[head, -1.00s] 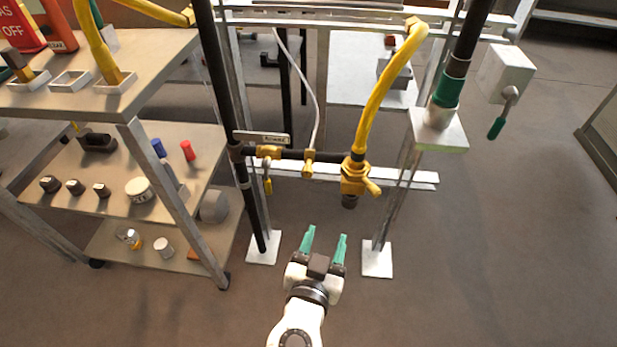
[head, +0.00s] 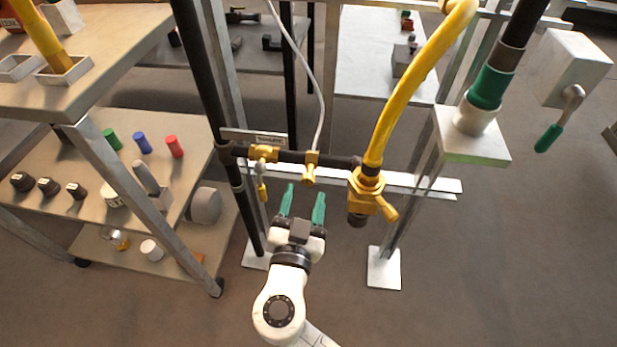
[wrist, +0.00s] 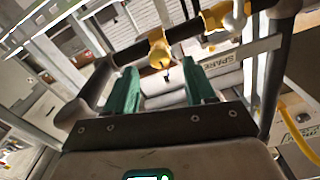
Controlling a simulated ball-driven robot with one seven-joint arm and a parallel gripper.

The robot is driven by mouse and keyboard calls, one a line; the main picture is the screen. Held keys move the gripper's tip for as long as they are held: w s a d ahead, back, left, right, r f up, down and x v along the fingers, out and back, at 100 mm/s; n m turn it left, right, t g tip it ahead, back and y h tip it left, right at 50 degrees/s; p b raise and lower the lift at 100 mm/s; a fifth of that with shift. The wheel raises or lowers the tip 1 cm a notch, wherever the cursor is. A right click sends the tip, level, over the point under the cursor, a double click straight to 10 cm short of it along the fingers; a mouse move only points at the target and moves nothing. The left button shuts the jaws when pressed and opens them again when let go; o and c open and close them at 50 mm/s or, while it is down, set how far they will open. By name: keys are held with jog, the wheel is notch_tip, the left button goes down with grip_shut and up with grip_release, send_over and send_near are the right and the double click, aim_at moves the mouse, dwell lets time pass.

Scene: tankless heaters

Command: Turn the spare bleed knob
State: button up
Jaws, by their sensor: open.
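A black horizontal pipe (head: 335,159) carries brass fittings. The small middle fitting (head: 311,165), with a thin white tube above and a brass knob facing me, appears to be the bleed knob; this knob (wrist: 160,56) also shows in the wrist view. My gripper (head: 304,196) is open and empty, just below and in front of it. In the wrist view its green fingers (wrist: 160,78) stand apart, with the knob beyond their tips and roughly between them. No contact is visible.
A brass valve with a hanging lever (head: 263,155) is left of the knob. A larger brass valve (head: 367,196) with a yellow hose (head: 416,80) is right. Black uprights and metal legs flank the pipe. A shelf cart (head: 170,130) with several loose parts stands left.

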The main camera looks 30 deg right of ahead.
aim_at(308, 183)
jog(key=x, duration=0.5)
jog(key=shift+w+d+b, duration=0.2)
jog(key=shift+w+b, duration=0.1)
grip_shut()
dwell(0.3)
